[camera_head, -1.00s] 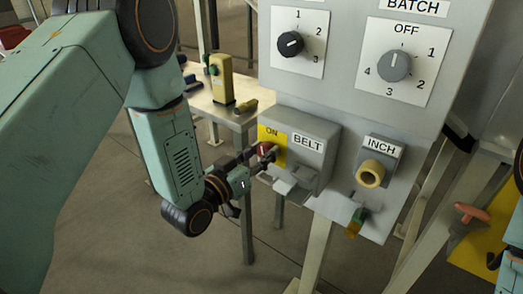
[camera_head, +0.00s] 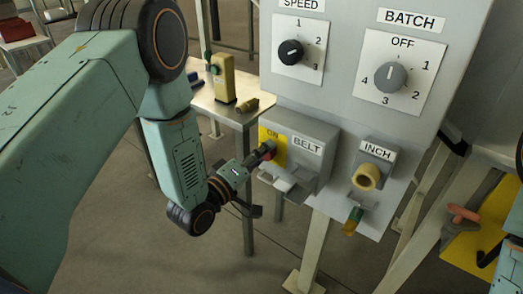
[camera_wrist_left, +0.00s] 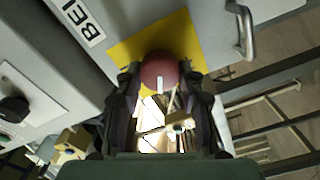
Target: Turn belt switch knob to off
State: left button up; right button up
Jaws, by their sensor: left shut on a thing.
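The belt switch is a grey box (camera_head: 318,139) labelled BELT, with a yellow ON plate (camera_head: 280,155) on its left face. Its red round knob (camera_wrist_left: 159,72) shows in the left wrist view, in front of the yellow plate, with a white mark on its near edge. My left gripper (camera_head: 265,153) is shut on this knob, one finger on each side. In the head view the fingers hide most of the knob. The OFF side of the plate cannot be made out. A dark part of my right gripper (camera_head: 490,256) shows at the right edge; its jaws cannot be read.
A SPEED dial (camera_head: 290,52) and a BATCH dial (camera_head: 390,76) sit above the box. A yellow INCH button (camera_head: 366,177) is to its right. A metal handle (camera_wrist_left: 243,30) juts out near the plate. A table (camera_head: 228,112) with a yellow device stands behind.

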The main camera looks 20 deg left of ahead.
pick_arm(q)
jog(key=n+p, duration=0.1)
jog(key=n, duration=0.4)
jog(key=shift+f, duration=0.1)
dwell(0.7)
jog(key=o, duration=1.2)
jog(key=shift+c, duration=0.2)
jog(key=v, duration=1.2)
